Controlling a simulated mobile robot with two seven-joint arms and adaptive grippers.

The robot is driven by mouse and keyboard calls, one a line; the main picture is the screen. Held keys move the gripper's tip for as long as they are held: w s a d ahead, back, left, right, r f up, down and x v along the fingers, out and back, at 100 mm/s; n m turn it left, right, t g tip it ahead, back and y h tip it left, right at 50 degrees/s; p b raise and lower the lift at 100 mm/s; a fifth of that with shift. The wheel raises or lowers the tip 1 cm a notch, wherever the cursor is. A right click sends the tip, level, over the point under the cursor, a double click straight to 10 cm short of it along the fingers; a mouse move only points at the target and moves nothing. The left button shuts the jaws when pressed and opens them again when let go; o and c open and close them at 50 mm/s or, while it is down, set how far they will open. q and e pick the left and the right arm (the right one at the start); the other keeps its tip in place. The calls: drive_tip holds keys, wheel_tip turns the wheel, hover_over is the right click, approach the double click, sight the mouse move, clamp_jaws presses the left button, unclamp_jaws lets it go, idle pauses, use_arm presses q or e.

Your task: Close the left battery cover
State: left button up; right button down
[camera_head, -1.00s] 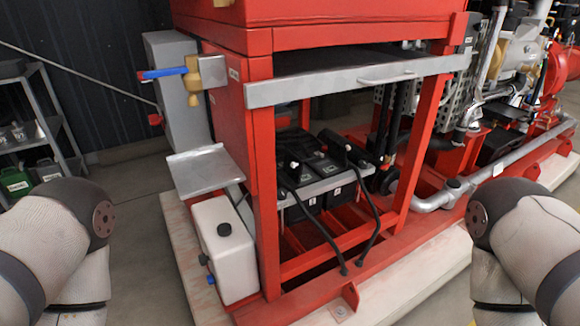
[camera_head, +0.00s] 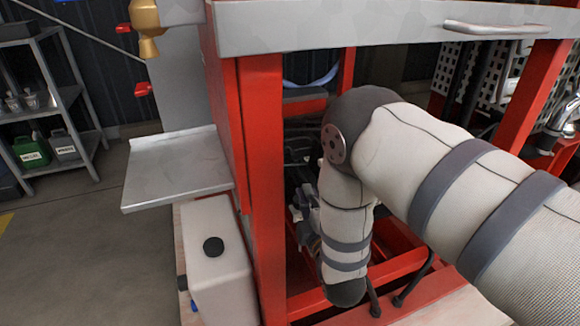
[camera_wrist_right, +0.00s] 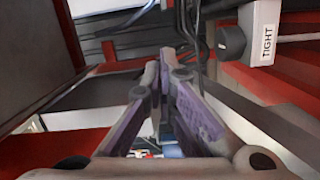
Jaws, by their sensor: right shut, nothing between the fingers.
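My right arm reaches into the opening of the red pump frame (camera_head: 262,180), where the batteries stand. Its forearm covers most of that space in the head view. My right gripper (camera_head: 303,207) is partly seen there, small and dark, beside the forearm. In the right wrist view my right gripper (camera_wrist_right: 165,62) has its purple-padded fingers together and empty. Dark parts (camera_head: 300,150) show behind the gripper; I cannot tell which is the left battery cover or how it stands. My left gripper is not in view.
A grey panel with a handle (camera_head: 490,28) spans the top of the opening. A grey side shelf (camera_head: 175,170) and a white tank (camera_head: 212,262) stand at left. In the wrist view a black knob (camera_wrist_right: 231,42) sits beside a "TIGHT" tag (camera_wrist_right: 263,40).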

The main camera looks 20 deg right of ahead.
drive_tip(key=w+d+b, duration=0.1)
drive_tip(key=w+d, duration=0.5)
drive_tip(key=w, duration=0.3)
drive_tip(key=shift+f, duration=0.35)
drive_tip(key=shift+w+d+r, duration=0.1)
drive_tip(key=shift+d, duration=0.15)
drive_tip(key=shift+d+m, duration=0.2)
drive_tip(key=shift+m, duration=0.2)
